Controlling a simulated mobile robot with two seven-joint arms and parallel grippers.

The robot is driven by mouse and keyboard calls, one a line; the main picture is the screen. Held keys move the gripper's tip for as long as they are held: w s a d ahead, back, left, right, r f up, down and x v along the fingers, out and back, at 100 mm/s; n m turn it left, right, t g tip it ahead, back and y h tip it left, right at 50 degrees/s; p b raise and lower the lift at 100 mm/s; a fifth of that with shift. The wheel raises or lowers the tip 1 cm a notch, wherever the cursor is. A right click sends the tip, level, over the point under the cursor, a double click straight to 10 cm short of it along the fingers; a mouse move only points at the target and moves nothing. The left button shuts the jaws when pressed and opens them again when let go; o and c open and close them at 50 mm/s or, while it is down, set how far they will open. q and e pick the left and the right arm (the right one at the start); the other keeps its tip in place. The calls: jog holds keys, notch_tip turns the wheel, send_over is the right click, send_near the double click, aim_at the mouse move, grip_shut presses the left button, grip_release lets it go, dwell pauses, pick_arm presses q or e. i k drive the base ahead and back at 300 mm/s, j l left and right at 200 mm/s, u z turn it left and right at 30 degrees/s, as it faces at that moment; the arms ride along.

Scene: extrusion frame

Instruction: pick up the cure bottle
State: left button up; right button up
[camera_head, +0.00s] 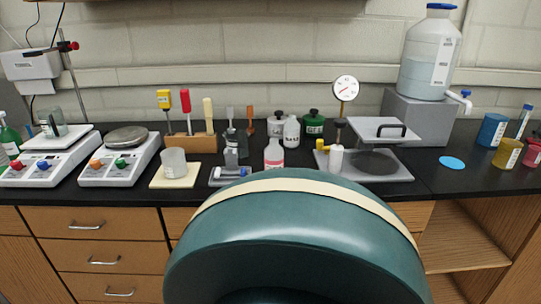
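Several small bottles stand upright on the black bench, and their labels are too small to read, so I cannot tell which is the cure bottle. A white bottle with a pink-red label (274,156) stands nearest the front edge. Behind it is a white bottle with dark print (291,133). A bottle with a dark cap (277,127) stands beside that one, partly hidden. A green bottle with a dark label (313,124) is a little to the right. Neither of my grippers is in view.
A wooden tool rack (190,143), two white hotplates or scales (120,170) and a beaker on a pad (174,163) are left. A metal press with a dial (365,165) and a large jug (430,60) are right. A large teal rounded shape hides the cabinet front.

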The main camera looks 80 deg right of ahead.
aim_at(274, 153)
jog(key=z, duration=2.6)
